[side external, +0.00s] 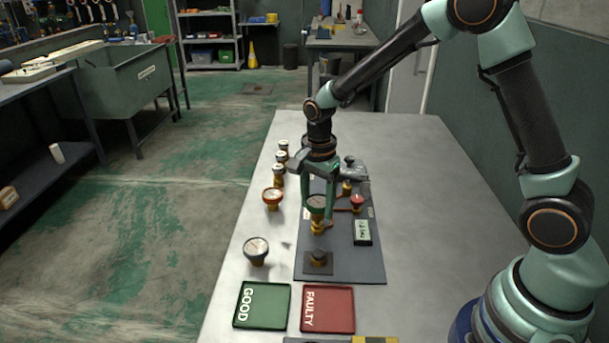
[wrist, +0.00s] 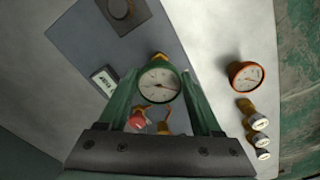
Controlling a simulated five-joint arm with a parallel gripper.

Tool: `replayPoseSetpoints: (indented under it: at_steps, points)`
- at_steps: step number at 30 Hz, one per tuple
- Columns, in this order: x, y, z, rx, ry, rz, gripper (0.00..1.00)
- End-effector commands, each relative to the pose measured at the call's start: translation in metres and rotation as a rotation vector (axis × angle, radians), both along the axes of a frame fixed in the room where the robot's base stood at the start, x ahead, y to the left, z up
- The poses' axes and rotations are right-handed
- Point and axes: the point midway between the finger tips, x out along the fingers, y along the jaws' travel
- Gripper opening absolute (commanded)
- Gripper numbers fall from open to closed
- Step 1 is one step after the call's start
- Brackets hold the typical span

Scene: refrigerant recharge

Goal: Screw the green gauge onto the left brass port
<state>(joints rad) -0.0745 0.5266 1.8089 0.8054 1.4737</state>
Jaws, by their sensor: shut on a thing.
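My gripper (side external: 317,196) is shut on the green gauge (side external: 316,204), which has a pale round dial and stands upright over the dark panel (side external: 345,265). In the wrist view the gauge (wrist: 159,85) sits between the two green fingers, dial toward the camera. Brass (side external: 318,228) shows directly below the gauge, at the left end of the copper pipework; I cannot tell how much is the gauge's stem and how much the left port. A second brass port (side external: 347,187) stands further back on the panel, beside a red knob (side external: 357,202).
An orange-rimmed gauge (side external: 272,197), a dark gauge (side external: 256,250) and several small white-topped fittings (side external: 279,173) stand left of the panel. A digital display (side external: 362,232) and black knob (side external: 319,257) are on it. GOOD (side external: 245,322) and FAULTY (side external: 340,325) trays lie in front.

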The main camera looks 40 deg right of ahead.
Motion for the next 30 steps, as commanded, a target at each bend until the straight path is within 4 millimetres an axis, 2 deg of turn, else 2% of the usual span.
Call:
replayPoseSetpoints:
  at_steps: [23, 26, 30]
  points:
    - [0.000, 0.000, -0.015, 0.000, 0.000, -0.001, 0.12]
    - [0.000, 0.000, -0.015, 0.000, 0.000, -0.039, 0.12]
    - [0.001, 0.000, -0.015, 0.000, -0.001, -0.183, 0.12]
